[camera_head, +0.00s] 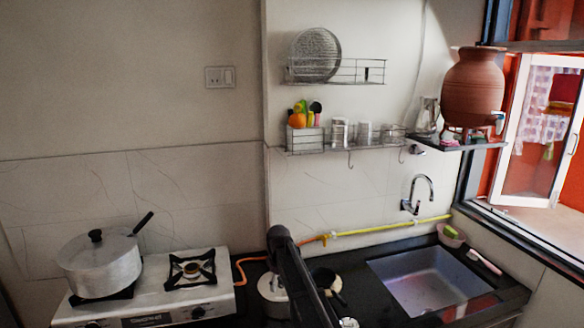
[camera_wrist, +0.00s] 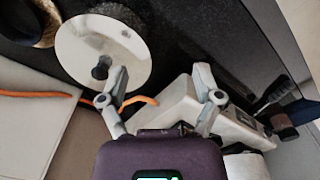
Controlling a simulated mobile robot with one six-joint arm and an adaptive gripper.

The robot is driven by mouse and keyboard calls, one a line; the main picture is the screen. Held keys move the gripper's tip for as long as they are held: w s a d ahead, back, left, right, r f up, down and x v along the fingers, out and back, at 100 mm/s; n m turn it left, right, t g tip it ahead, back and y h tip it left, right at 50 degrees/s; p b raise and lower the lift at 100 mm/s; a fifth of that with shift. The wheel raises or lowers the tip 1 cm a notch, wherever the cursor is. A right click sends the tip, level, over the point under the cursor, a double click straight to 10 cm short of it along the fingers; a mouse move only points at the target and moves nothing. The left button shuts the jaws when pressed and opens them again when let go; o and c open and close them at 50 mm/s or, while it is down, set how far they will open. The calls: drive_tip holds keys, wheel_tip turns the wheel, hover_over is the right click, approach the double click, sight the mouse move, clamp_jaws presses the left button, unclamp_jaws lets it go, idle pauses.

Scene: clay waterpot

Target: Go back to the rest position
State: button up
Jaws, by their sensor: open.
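My gripper (camera_wrist: 160,82) shows in the wrist view with its two grey fingers spread apart and nothing between them. Its left finger overlaps the lower edge of a round shiny lid (camera_wrist: 80,45) with a dark knob; I cannot tell the height between them. A dark part of my arm rises at the bottom centre of the head view, where my gripper cannot be made out. A brown clay waterpot (camera_head: 473,85) with a small tap stands upright on the dark shelf (camera_head: 450,146) by the window, apart from my arm.
A white stove (camera_head: 150,310) bears a large lidded pot (camera_head: 100,265) at left. A small lidded pot (camera_head: 268,286) stands beside my arm. An orange hose (camera_wrist: 40,94) runs along the counter. The sink (camera_head: 430,280) is at right. Wire racks (camera_head: 340,80) hang on the wall.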

drive_tip(key=s+d+f+m+b, duration=0.3)
drive_tip(key=s+d, duration=0.4)
drive_tip(key=s, duration=0.2)
drive_tip(key=s+d+f+m+b, duration=0.3)
drive_tip(key=s+d+f+m, duration=0.1)
drive_tip(key=s+d, duration=0.3)
drive_tip(key=s+d+f+m+b, duration=0.3)
drive_tip(key=s+d, duration=0.4)
drive_tip(key=s, duration=0.4)
drive_tip(key=shift+d+f+m+b, duration=0.15)
drive_tip(key=shift+d+m+b, duration=0.3)
drive_tip(key=shift+m, duration=0.25)
